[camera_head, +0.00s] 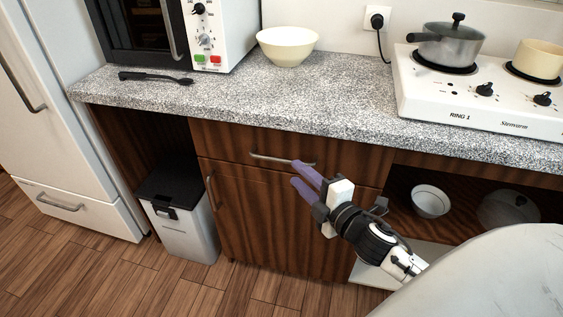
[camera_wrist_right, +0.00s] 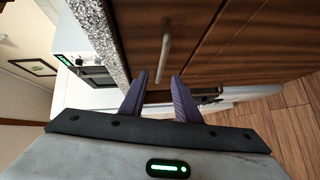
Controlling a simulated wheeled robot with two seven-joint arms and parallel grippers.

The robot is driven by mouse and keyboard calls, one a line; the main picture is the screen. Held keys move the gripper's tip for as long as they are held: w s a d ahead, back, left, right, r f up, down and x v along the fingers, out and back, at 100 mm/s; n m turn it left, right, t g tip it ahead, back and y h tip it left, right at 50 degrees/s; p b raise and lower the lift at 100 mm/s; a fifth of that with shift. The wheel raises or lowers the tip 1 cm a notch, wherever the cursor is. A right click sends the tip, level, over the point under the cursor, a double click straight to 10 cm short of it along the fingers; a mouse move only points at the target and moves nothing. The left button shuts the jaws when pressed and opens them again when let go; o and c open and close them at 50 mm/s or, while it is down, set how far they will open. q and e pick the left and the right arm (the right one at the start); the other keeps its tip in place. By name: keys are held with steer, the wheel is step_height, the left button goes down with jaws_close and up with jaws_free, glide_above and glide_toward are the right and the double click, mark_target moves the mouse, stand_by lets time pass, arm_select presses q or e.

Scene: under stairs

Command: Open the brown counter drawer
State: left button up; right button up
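The brown counter drawer (camera_head: 225,140) is a wide wood-grain front under the speckled countertop, and it looks shut. Its metal bar handle (camera_head: 281,160) runs sideways across the front. In the right wrist view the handle (camera_wrist_right: 164,48) lies ahead of the fingertips. My right gripper (camera_head: 299,174) has purple fingers and is just in front of the drawer, by the handle's right part. In the right wrist view the fingers (camera_wrist_right: 160,84) stand apart with nothing between their tips. My left gripper is not in either view.
A brown cabinet door (camera_head: 255,215) with an upright handle is below the drawer. A bin (camera_head: 180,215) stands to the left. The countertop (camera_head: 330,95) holds a bowl (camera_head: 287,46), a microwave and a stove (camera_head: 480,95). Open shelves with a bowl (camera_head: 430,201) are on the right.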

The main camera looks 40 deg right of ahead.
mark_target(283, 162)
steer(key=w, duration=0.3)
steer(key=w+f, duration=0.1)
steer(key=w, duration=0.5)
steer(key=shift+d+f, duration=0.15)
steer(key=shift+d, duration=0.1)
steer(key=shift+c, duration=0.2)
jaws_close()
steer(key=shift+s, duration=0.1)
stand_by(0.7)
